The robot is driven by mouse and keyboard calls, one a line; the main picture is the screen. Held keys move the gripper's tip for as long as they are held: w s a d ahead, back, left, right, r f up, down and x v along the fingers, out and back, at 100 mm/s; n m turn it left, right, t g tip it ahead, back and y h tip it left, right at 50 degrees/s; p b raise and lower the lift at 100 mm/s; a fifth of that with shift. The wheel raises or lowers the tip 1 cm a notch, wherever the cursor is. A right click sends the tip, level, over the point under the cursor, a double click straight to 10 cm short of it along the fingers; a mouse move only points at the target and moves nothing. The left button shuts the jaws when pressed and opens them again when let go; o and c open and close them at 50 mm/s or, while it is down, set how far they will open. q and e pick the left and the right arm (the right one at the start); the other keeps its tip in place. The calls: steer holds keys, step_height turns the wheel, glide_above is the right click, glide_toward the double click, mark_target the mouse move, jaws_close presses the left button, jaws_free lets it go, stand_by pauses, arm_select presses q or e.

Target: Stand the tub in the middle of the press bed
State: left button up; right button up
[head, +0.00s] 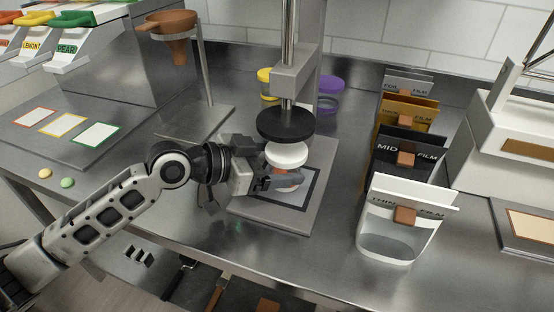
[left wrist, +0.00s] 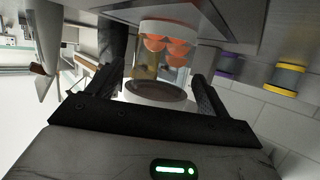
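The clear tub (left wrist: 168,52) has orange pieces inside and shows best in the left wrist view, between my left gripper's two dark fingers (left wrist: 160,88). In the head view its orange contents (head: 288,179) show partly behind my left gripper (head: 270,184). A white disc (head: 287,154) sits above them, just under the black press disc (head: 285,124). The tub is over the dark-framed pale square on the press bed (head: 270,217). Whether its base touches the bed is hidden. The fingers are close to the tub's sides; whether they touch is unclear. My right gripper is not in view.
The press column (head: 289,45) rises behind the tub. A yellow-lidded jar (head: 265,75) and a purple-lidded jar (head: 329,83) stand behind it. Film holders (head: 397,240) line the right. A funnel stand (head: 203,75) is at the left. The counter's front strip is clear.

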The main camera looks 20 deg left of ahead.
arm_select(q)
steer(key=shift+r, duration=0.1)
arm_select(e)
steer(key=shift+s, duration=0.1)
arm_select(q)
steer(key=b+v, duration=0.2)
steer(key=v, duration=0.8)
steer(key=shift+s+a, duration=0.1)
steer(key=shift+v, duration=0.85)
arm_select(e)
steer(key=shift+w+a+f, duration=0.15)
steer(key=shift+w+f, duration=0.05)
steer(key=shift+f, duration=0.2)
arm_select(q)
steer(key=shift+r, duration=0.1)
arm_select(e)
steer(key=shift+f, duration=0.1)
